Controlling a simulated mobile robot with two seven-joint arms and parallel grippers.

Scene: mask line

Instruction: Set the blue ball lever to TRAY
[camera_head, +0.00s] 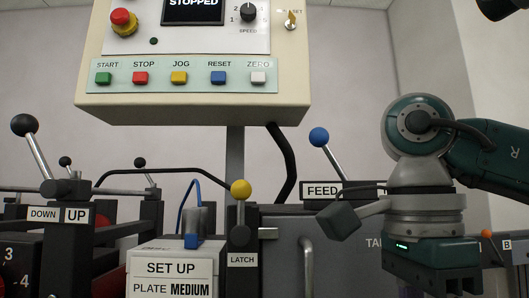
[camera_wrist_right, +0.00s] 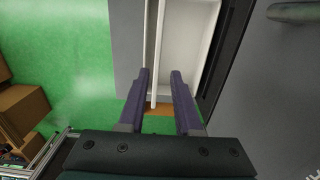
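The blue ball lever (camera_head: 319,137) stands in the middle right of the head view. Its rod leans up and left, with the ball above the FEED label (camera_head: 322,190). Another label (camera_head: 381,190) begins just right of FEED, but my right arm hides nearly all of it, so I cannot read it. My right gripper body (camera_head: 435,262) is right of the lever and lower, apart from it; its fingers fall below the picture. In the right wrist view the two purple fingers (camera_wrist_right: 160,74) are apart with nothing held between them. My left gripper is not in view.
A yellow ball lever (camera_head: 241,188) above LATCH and a black ball lever (camera_head: 25,125) by DOWN/UP stand to the left. The control panel (camera_head: 190,110) overhangs above. In the wrist view a white tray-like channel (camera_wrist_right: 190,40) lies beyond the fingers, with green floor (camera_wrist_right: 60,60) left.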

